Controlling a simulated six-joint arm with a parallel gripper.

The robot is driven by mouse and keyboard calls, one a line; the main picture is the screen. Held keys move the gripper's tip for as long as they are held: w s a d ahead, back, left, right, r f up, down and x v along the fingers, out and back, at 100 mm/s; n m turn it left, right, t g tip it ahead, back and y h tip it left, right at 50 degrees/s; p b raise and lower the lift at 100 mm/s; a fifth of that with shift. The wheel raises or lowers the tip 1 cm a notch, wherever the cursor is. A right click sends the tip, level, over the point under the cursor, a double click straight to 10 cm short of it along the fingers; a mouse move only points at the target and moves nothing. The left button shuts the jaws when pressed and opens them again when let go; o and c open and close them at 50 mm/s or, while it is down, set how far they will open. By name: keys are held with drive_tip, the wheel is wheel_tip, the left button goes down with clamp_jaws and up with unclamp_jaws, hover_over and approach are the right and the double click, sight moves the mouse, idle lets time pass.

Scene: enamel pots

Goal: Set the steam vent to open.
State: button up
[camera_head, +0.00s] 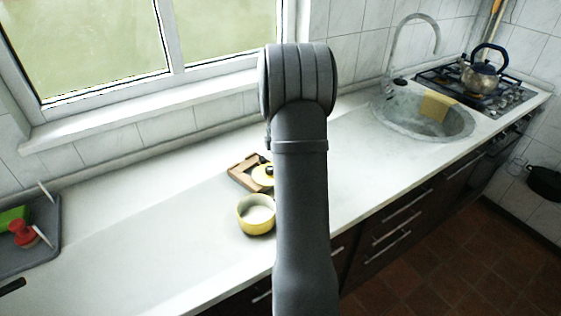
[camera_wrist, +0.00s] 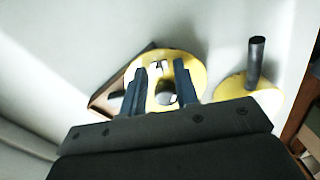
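In the wrist view my gripper (camera_wrist: 159,66) is open, its two dark fingers apart over a yellow lid (camera_wrist: 197,76). A dark round knob shows between the fingers, with small white patches near it. I cannot make out the steam vent or its setting. In the head view the lid (camera_head: 262,174) is partly behind my arm, which hides the gripper. The lid rests at a brown wooden stand (camera_head: 240,174), whose edge also shows in the wrist view (camera_wrist: 104,98). Whether the fingers touch the lid is unclear.
A yellow pot (camera_head: 246,217) stands in front of the lid; its dark handle (camera_wrist: 256,62) rises at right in the wrist view. A grey tray (camera_head: 50,215) with green and red items is at far left. The sink (camera_head: 388,112) and kettle (camera_head: 480,77) are at right.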

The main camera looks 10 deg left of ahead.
clamp_jaws()
drive_tip(key=shift+s+d+r, duration=0.1)
drive_tip(key=shift+s+d, duration=0.4)
drive_tip(key=shift+s, duration=0.2)
unclamp_jaws()
wheel_tip(320, 180, up, 17)
drive_tip(key=w+a, duration=0.1)
drive_tip(key=shift+w+r, duration=0.15)
idle(0.4)
